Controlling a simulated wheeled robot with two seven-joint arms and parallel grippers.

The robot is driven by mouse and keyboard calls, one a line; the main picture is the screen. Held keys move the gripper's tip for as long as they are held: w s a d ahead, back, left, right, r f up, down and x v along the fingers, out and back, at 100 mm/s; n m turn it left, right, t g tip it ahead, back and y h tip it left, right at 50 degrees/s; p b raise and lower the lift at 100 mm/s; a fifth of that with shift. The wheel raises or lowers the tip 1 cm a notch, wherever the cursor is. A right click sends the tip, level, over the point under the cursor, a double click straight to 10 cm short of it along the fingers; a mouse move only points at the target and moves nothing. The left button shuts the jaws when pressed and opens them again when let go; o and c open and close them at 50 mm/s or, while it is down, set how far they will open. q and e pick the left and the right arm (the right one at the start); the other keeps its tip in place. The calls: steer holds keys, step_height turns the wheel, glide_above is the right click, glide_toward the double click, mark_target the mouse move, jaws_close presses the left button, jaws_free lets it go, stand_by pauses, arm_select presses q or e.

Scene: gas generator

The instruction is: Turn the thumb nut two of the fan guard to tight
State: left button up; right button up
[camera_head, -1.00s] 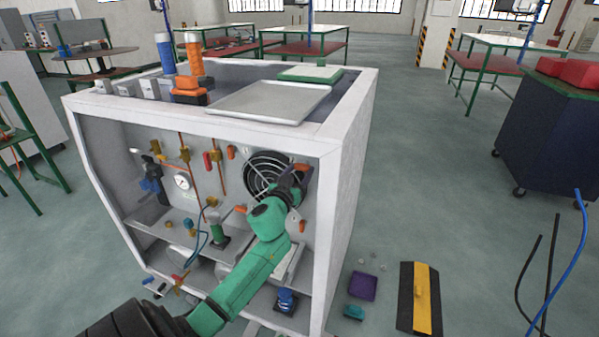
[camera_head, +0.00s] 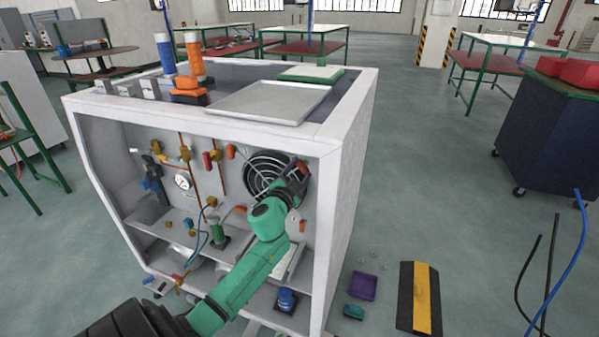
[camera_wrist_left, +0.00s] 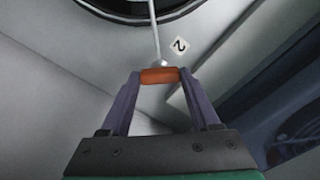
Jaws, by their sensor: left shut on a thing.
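The fan guard (camera_head: 262,172) is a round black wire grille on the back panel of the white cabinet. In the left wrist view, an orange thumb nut (camera_wrist_left: 160,76) sits below the fan's edge, beside a white label marked 2 (camera_wrist_left: 180,45). My left gripper (camera_wrist_left: 159,78) is shut on this nut, with one dark finger at each end of it. In the head view, my left gripper (camera_head: 300,170) is at the right side of the fan guard. Other orange nuts show at the upper left (camera_head: 231,152) and lower right (camera_head: 302,226) of the guard. My right gripper is not in view.
The cabinet's white front frame (camera_head: 325,230) stands close to the right of my left arm. A metal tray (camera_head: 270,102) lies on the cabinet top. A purple tray (camera_head: 363,286) and a black and yellow ramp (camera_head: 420,300) lie on the floor to the right.

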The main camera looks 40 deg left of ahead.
arm_select(q)
steer(key=m, duration=0.4)
steer(key=shift+m, duration=0.3)
steer(key=shift+f+m, duration=0.1)
steer(key=shift+m, duration=1.8)
steer(key=o, duration=1.4)
steer(key=shift+c, duration=0.2)
steer(key=b+v, duration=0.1)
steer(key=v, duration=1.3)
steer(key=shift+s+b, duration=0.3)
